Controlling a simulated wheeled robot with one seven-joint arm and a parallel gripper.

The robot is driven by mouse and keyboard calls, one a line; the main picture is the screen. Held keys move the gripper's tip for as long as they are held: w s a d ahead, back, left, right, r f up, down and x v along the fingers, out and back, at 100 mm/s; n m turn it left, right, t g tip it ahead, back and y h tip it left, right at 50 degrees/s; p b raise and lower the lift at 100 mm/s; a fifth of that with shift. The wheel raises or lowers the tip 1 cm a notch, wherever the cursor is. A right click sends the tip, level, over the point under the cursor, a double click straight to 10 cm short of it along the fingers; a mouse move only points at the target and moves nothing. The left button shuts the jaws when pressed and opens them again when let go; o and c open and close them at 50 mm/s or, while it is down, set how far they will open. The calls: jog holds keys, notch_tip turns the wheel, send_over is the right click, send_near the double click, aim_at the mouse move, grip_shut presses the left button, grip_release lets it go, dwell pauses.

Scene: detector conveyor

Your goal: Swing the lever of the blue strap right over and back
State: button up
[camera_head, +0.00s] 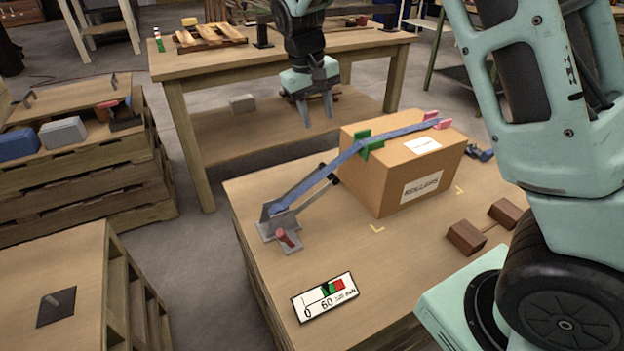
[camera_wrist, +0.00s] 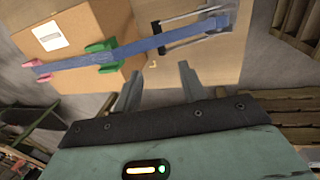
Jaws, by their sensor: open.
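The blue strap (camera_head: 315,180) runs from a grey metal bracket (camera_head: 278,222) on the table up over a cardboard box (camera_head: 385,188). It passes a green corner piece (camera_head: 370,143) and a pink piece at the far end. A grey lever frame with a dark grip (camera_head: 334,179) lies slanted along the strap's lower run; the wrist view also shows this lever (camera_wrist: 183,18). My gripper (camera_head: 317,117) is open and empty, pointing down behind and above the strap, apart from the lever. Its fingers (camera_wrist: 160,84) show below the strap in the wrist view.
A red-tipped peg (camera_head: 285,238) stands beside the bracket. A workbench (camera_head: 270,50) stands behind.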

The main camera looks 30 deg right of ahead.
aim_at(328, 171)
jog(key=d+f+b, duration=0.1)
jog(key=f, duration=0.4)
jog(key=d+f, duration=0.1)
jog(key=f, duration=0.5)
jog(key=d+f+b, duration=0.1)
jog(key=f, duration=0.5)
jog(key=shift+w+d+b, duration=0.1)
jog(key=shift+d+b, duration=0.2)
jog(key=shift+b, duration=0.05)
grip_shut()
